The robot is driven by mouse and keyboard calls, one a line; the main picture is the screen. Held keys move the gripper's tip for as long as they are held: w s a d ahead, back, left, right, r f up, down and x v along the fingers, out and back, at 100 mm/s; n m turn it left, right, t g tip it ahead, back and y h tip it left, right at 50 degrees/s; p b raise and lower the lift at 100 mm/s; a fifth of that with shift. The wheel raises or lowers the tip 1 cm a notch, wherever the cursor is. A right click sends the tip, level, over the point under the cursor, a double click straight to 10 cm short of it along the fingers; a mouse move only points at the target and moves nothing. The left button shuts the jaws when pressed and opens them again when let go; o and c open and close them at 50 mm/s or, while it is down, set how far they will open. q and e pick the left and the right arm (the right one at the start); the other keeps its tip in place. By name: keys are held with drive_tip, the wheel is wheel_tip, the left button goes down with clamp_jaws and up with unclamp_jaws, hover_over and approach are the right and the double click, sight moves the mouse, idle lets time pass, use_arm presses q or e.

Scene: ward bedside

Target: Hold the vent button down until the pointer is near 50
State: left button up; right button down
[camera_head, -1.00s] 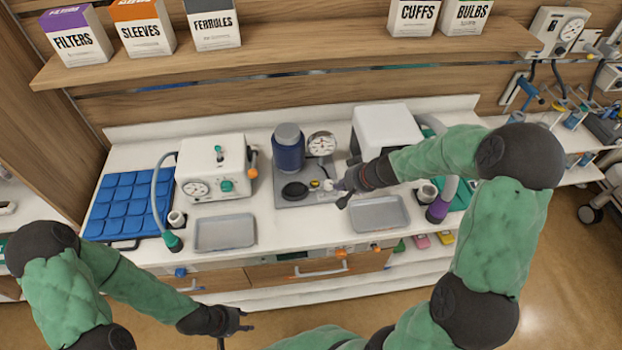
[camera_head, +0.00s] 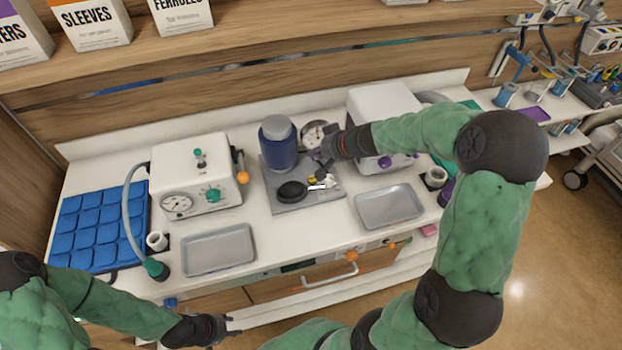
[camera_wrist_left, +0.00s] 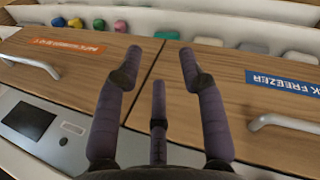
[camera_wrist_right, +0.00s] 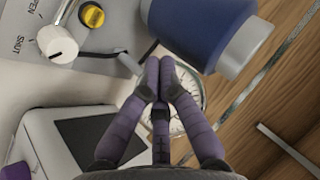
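A grey base plate (camera_head: 299,204) carries a blue canister (camera_head: 278,148), a black bulb (camera_head: 292,191), a round gauge (camera_head: 313,132), a small yellow button (camera_head: 312,181) and a white knob (camera_head: 329,181). In the right wrist view, the yellow button (camera_wrist_right: 92,15) and the white knob (camera_wrist_right: 57,43) marked OPEN and SHUT are at upper left. My right gripper (camera_head: 318,163) is shut and empty, above the plate between gauge and button, apart from the button. Its fingers (camera_wrist_right: 159,68) partly cover the gauge (camera_wrist_right: 190,105); its pointer is unreadable. My left gripper (camera_wrist_left: 155,57) is open and empty before the drawers.
A white box with a dial (camera_head: 194,177) stands left of the plate, and another white box (camera_head: 383,112) right of it. Grey trays (camera_head: 218,250) (camera_head: 390,207) lie at the front. A blue compartment mat (camera_head: 98,225) is at far left. A shelf (camera_head: 200,62) hangs above.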

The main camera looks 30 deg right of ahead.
drive_tip(key=shift+w+f, duration=0.1)
drive_tip(key=b, duration=0.5)
hover_over(315, 179)
wheel_tip(315, 179, down, 7)
drive_tip(key=shift+f, duration=0.1)
drive_tip(key=shift+f+b, duration=0.75)
drive_tip(key=shift+b, duration=0.35)
idle(0.5)
drive_tip(key=shift+f+b, duration=0.4)
drive_tip(key=shift+b, duration=0.3)
drive_tip(key=shift+f, duration=0.15)
